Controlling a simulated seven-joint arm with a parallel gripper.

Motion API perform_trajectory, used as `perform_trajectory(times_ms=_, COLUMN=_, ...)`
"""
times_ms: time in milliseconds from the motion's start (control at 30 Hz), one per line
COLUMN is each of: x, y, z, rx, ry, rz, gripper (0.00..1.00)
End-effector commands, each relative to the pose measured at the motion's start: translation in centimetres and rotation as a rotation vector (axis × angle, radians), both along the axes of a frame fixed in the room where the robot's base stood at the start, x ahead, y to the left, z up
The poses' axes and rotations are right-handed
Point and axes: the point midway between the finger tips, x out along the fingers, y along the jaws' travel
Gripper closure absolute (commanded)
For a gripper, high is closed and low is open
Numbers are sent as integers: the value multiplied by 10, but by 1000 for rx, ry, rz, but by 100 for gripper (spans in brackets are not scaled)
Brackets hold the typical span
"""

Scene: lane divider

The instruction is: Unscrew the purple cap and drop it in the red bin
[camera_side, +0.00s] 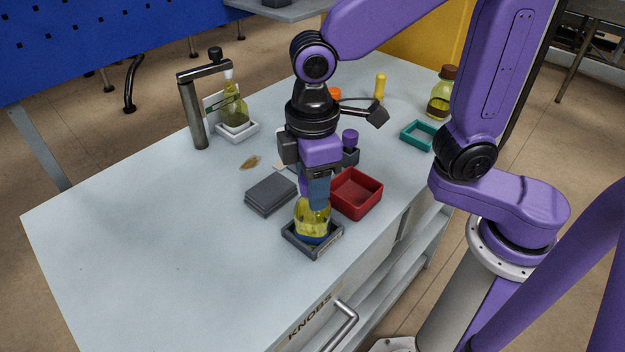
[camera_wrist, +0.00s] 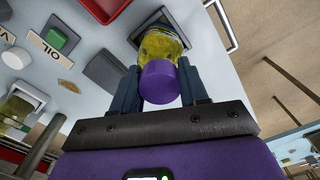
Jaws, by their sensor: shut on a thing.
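The purple cap (camera_wrist: 159,83) sits on top of a clear bottle (camera_side: 313,222) with yellow liquid. The bottle stands upright in a dark square tray (camera_side: 319,252) near the table's front edge; it also shows in the wrist view (camera_wrist: 160,45), beyond the cap. My gripper (camera_side: 311,188) points down from above the bottle and is shut on the cap, with one dark finger on each side of it in the wrist view. The fingers hide most of the cap in the side view. The red bin (camera_side: 362,208) stands just right of the bottle and looks empty.
A dark grey flat box (camera_side: 270,195) lies left of the bottle. A post frame (camera_side: 192,110) with another yellow bottle (camera_side: 234,110) stands at the back left. A teal tray (camera_side: 418,135) and brown-capped bottle (camera_side: 438,105) are at right. The table's left part is clear.

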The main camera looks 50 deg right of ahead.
Motion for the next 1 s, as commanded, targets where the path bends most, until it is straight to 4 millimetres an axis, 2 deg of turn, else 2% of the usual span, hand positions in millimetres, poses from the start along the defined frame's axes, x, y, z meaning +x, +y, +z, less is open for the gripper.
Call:
perform_trajectory(times_ms=133, x=0, y=0, z=0, rx=0, ry=0, rz=97, gripper=77)
perform_trajectory(times_ms=433, x=0, y=0, z=0, rx=0, ry=0, rz=118, gripper=77)
perform_trajectory(times_ms=633, x=0, y=0, z=0, rx=0, ry=0, rz=243, gripper=77)
perform_trajectory(times_ms=1000, x=0, y=0, z=0, rx=0, ry=0, rz=298, gripper=77)
